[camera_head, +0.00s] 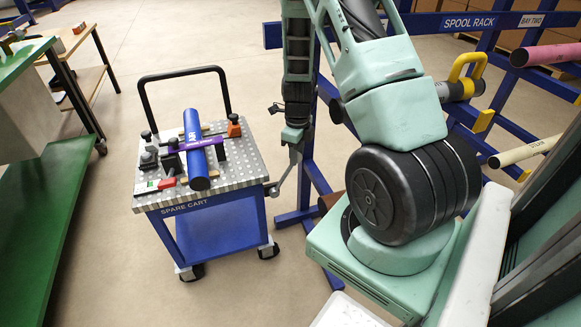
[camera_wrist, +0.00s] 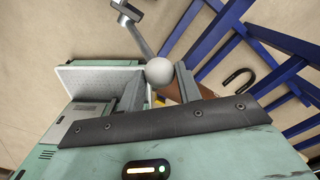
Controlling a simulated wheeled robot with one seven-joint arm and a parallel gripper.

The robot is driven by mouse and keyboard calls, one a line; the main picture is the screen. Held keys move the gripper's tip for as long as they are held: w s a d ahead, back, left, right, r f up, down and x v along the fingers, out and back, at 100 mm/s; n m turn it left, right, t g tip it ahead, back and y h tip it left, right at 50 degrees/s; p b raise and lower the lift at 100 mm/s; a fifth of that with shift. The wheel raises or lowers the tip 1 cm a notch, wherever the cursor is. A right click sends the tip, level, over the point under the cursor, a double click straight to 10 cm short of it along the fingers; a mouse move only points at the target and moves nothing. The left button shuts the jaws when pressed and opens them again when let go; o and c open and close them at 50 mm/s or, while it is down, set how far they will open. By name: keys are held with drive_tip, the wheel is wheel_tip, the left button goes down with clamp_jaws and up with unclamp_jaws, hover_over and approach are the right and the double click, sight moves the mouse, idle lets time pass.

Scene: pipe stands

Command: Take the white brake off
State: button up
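The white brake shows in the wrist view as a pale round knob (camera_wrist: 160,71) on a grey lever (camera_wrist: 143,38). In the camera_head view the lever (camera_head: 283,177) rises slanting from the right side of the spare cart (camera_head: 185,208); its knob is hidden there by my gripper. My gripper (camera_head: 294,146) is at the lever's upper end. In the wrist view its two fingers (camera_wrist: 160,80) stand on either side of the knob, with no clear gap seen, so it looks shut on the knob.
On the cart's top a blue pipe (camera_head: 194,140) lies across a purple bar (camera_head: 205,142) among black clamps. A black handle (camera_head: 182,74) stands behind. The blue spool rack (camera_head: 467,22) is close right of my arm; a green bench (camera_head: 45,200) is left. Floor between bench and cart is clear.

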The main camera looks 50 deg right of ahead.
sight(288, 168)
drive_tip(key=shift+w+a+r+p, duration=0.45)
drive_tip(key=shift+w+a+p, duration=0.1)
drive_tip(key=shift+a+p, duration=0.15)
drive_tip(key=shift+w+a+r+p, duration=0.1)
drive_tip(key=shift+w+a+p, duration=0.25)
drive_tip(key=shift+a, duration=0.25)
drive_tip(key=o, duration=0.6)
drive_tip(key=shift+s, duration=0.1)
drive_tip(key=shift+r, duration=0.1)
wheel_tip(288, 168, up, 7)
drive_tip(key=p, duration=0.6)
drive_tip(key=shift+p, duration=0.4)
